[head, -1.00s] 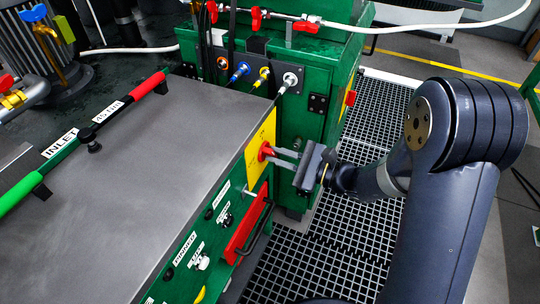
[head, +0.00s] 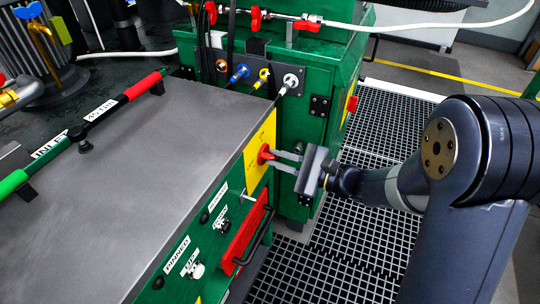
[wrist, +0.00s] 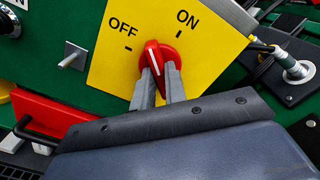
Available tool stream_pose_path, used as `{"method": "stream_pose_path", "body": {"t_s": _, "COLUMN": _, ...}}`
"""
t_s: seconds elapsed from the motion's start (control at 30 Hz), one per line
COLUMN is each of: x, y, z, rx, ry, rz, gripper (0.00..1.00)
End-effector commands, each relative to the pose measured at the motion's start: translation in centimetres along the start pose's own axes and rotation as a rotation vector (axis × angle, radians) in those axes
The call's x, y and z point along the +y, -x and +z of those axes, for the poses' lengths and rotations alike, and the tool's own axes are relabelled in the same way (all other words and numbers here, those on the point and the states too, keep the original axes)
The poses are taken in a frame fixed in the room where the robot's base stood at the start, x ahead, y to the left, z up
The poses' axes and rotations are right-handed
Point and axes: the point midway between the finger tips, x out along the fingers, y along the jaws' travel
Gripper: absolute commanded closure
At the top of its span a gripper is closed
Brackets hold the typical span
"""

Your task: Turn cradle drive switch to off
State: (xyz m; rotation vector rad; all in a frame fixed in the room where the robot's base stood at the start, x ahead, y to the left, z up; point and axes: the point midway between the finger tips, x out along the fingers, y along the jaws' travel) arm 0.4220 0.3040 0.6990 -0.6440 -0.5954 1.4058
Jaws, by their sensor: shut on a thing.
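The cradle drive switch is a red knob (head: 264,153) on a yellow plate (head: 257,165) at the end of the green cabinet. In the wrist view the knob (wrist: 152,57) has a white pointer line, and the plate (wrist: 108,72) reads OFF at left and ON at right. The line points up, slightly left, between the two marks. My gripper (head: 272,158) is shut on the knob, with one finger on each side; it also shows in the wrist view (wrist: 158,75). The fingers hide the knob's lower part.
A red drawer-like panel with a black handle (head: 246,238) is below the plate. A metal peg (wrist: 70,57) sticks out left of the plate, and a cable plug (wrist: 293,68) is at right. Grating floor (head: 375,235) is open beside the cabinet.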

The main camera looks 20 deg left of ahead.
Motion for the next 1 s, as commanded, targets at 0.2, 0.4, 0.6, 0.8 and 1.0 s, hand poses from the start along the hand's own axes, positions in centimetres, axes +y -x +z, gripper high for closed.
{"method": "stream_pose_path", "body": {"t_s": 0.2, "x": 0.20, "y": 0.02, "z": -0.20, "rx": 0.001, "ry": 0.025, "rz": 0.001, "gripper": 1.00}}
{"method": "stream_pose_path", "body": {"t_s": 0.4, "x": 0.25, "y": 0.03, "z": -0.26, "rx": 0.002, "ry": 0.093, "rz": 0.000, "gripper": 1.00}}
{"method": "stream_pose_path", "body": {"t_s": 0.6, "x": 0.25, "y": 0.03, "z": -0.25, "rx": 0.001, "ry": 0.160, "rz": 0.000, "gripper": 1.00}}
{"method": "stream_pose_path", "body": {"t_s": 0.8, "x": 0.26, "y": 0.03, "z": -0.26, "rx": 0.001, "ry": 0.225, "rz": 0.000, "gripper": 1.00}}
{"method": "stream_pose_path", "body": {"t_s": 1.0, "x": 0.26, "y": 0.02, "z": -0.26, "rx": 0.002, "ry": 0.290, "rz": 0.001, "gripper": 1.00}}
